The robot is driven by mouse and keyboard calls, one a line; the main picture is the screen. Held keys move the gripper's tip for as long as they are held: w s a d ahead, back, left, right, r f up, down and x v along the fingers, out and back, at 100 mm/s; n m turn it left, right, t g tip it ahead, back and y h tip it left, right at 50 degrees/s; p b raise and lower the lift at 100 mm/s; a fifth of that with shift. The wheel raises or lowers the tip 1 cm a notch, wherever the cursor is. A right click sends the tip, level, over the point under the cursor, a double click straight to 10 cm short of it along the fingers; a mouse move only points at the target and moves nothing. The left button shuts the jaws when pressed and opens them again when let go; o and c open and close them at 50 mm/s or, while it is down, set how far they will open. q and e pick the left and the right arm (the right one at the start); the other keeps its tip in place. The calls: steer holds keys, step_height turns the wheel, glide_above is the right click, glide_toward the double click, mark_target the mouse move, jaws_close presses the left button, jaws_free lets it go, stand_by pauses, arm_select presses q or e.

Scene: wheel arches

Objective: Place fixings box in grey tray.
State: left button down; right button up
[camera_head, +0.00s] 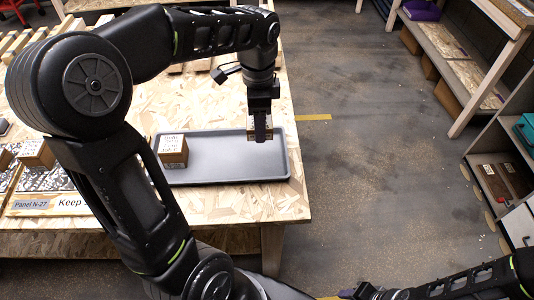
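The grey tray (225,170) lies on the wooden table near its right edge. A small brown box with handwriting on its pale top (172,150) stands at the tray's left end. My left gripper (262,136) points down over the right part of the tray. Tan edges of a small box (251,134) show on both sides of its front finger, so it appears shut on that box. The finger hides most of it, and I cannot tell whether it touches the tray. My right gripper (358,292) is low at the bottom edge, away from the table; its fingers are unclear.
Another brown box (36,154) stands at the table's left, by a panel labelled "Panel N-27" (33,204). Wooden strips lie at the back left. Shelves (455,55) and a grey cabinet (500,165) stand at the right. The floor (365,150) between is clear.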

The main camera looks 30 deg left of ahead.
arm_select(q)
steer(key=shift+w+d+f, duration=0.1)
steer(key=shift+f, duration=0.05)
glide_above(261, 157)
step_height(261, 157, down, 6)
steer(key=shift+w, duration=0.1)
stand_by(0.3)
steer(key=shift+f, duration=1.85)
steer(key=shift+f, duration=0.15)
steer(key=shift+c, duration=2.4)
jaws_free()
